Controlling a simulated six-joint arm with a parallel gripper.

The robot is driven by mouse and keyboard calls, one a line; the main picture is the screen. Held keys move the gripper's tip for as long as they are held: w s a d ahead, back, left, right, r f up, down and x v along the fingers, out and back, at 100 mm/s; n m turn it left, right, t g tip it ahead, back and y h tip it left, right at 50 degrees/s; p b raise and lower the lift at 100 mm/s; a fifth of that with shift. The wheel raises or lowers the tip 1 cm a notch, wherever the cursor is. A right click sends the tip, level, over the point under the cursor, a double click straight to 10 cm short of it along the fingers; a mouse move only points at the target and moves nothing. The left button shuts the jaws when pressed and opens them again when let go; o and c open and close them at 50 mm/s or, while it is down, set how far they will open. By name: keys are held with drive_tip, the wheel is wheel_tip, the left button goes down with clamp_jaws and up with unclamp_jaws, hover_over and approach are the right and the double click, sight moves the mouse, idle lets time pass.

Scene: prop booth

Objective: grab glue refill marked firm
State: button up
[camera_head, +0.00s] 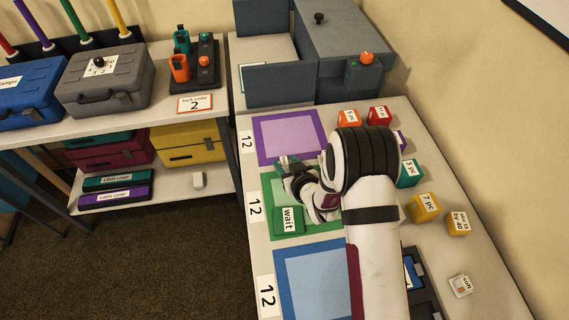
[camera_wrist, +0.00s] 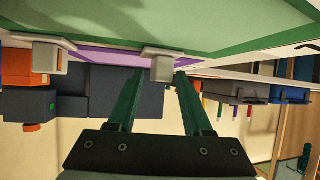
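My gripper (camera_head: 286,171) is low over the green mat (camera_head: 272,187). In the wrist view, which is upside down, its two dark green fingers (camera_wrist: 160,82) stand apart. A pale block (camera_wrist: 163,66) shows between and beyond the fingertips; I see no clear contact. A second pale block (camera_wrist: 46,57) stands to the left in that view. No label on either is readable. In the head view, my arm and gripper hide that area. A white block (camera_head: 460,286) with a small unclear label lies at the bottom right of the table. I cannot read "firm" anywhere.
A green block marked "wait" (camera_head: 290,221) lies on the green mat. A purple mat (camera_head: 305,122) and a blue mat (camera_head: 292,257) lie either side. Labelled blocks, including a yellow one (camera_head: 424,207), line the right side. Grey bins (camera_head: 345,55) stand behind.

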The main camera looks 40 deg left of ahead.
clamp_jaws()
idle(1.1)
